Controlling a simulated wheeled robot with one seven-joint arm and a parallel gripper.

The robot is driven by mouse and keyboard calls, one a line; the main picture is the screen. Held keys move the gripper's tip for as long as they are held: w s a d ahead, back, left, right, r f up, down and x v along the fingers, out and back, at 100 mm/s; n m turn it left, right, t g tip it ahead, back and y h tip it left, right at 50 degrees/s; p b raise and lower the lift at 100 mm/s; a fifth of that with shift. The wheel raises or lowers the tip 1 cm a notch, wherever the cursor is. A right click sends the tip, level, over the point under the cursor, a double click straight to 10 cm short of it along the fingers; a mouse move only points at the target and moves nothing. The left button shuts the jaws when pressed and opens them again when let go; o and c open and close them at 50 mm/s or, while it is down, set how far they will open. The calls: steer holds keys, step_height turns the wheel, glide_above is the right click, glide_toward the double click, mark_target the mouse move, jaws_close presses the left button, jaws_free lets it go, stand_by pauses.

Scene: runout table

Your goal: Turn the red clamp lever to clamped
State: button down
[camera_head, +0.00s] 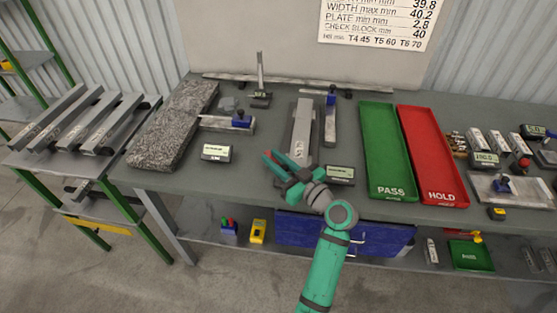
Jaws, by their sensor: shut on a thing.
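The red clamp lever (271,156) shows as a small red piece at the tips of my gripper (277,168), near the front middle of the bench. My teal gripper reaches in from the bottom and its jaws are shut on the lever. The gripper covers most of the lever and whatever it is mounted on, so its angle and its clamped or unclamped position cannot be told. A long grey steel bar (302,125) lies just behind the gripper.
A granite block (172,125) lies further left. The green PASS tray (390,150) and red HOLD tray (432,155) lie to the right.

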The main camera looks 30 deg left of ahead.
steer(key=c, duration=1.6)
jaws_free()
steer(key=shift+a, duration=0.1)
steer(key=shift+o, duration=0.2)
steer(key=v, duration=1.1)
steer(key=shift+w, duration=0.1)
